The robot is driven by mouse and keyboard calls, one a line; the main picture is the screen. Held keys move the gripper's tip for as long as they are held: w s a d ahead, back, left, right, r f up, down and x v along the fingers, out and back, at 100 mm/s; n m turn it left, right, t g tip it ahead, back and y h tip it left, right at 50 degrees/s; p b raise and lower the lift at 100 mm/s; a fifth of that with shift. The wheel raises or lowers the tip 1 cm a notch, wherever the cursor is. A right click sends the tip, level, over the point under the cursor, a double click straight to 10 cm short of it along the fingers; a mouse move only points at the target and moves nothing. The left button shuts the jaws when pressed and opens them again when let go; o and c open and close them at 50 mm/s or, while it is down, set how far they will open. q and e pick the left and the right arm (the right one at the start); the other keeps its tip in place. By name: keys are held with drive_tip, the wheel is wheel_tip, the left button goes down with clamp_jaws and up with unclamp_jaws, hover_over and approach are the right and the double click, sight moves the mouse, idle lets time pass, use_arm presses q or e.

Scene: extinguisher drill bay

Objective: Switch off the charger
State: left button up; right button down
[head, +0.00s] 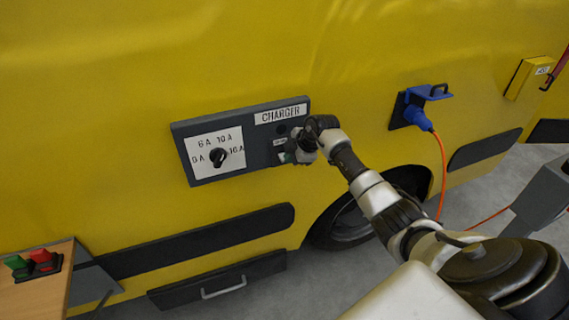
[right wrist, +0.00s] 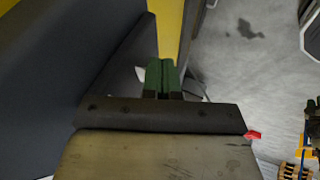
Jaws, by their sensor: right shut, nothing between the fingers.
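The charger panel (head: 253,160) is a dark box on the yellow vehicle side, labelled CHARGER at upper right. A black rotary knob (head: 218,157) sits on its white plate with amp markings; I cannot tell exactly where it points. My right gripper (head: 291,157) is at the panel's right end, below the CHARGER label, and hides part of the controls there. In the right wrist view its green fingertips (right wrist: 162,70) are shut together with nothing between them, close beside a dark surface. I cannot tell whether they touch the panel. My left gripper is out of view.
A blue plug (head: 417,117) with an orange cable (head: 442,165) sits in a socket right of the panel. A yellow box (head: 527,78) is at far right. Red and green items (head: 32,263) stand on a wooden surface (head: 45,292) at lower left. A drawer handle (head: 223,288) projects below.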

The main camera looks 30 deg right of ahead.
drive_tip(key=shift+a+r, duration=0.3)
drive_tip(key=shift+a, duration=0.4)
drive_tip(key=shift+w, duration=0.1)
use_arm(q)
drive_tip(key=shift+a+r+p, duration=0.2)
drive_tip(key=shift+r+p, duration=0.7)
drive_tip(key=shift+p, duration=0.05)
use_arm(e)
drive_tip(key=shift+d+r, duration=0.45)
drive_tip(key=shift+r, duration=0.15)
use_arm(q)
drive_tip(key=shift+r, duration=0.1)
use_arm(e)
drive_tip(key=shift+d, duration=0.1)
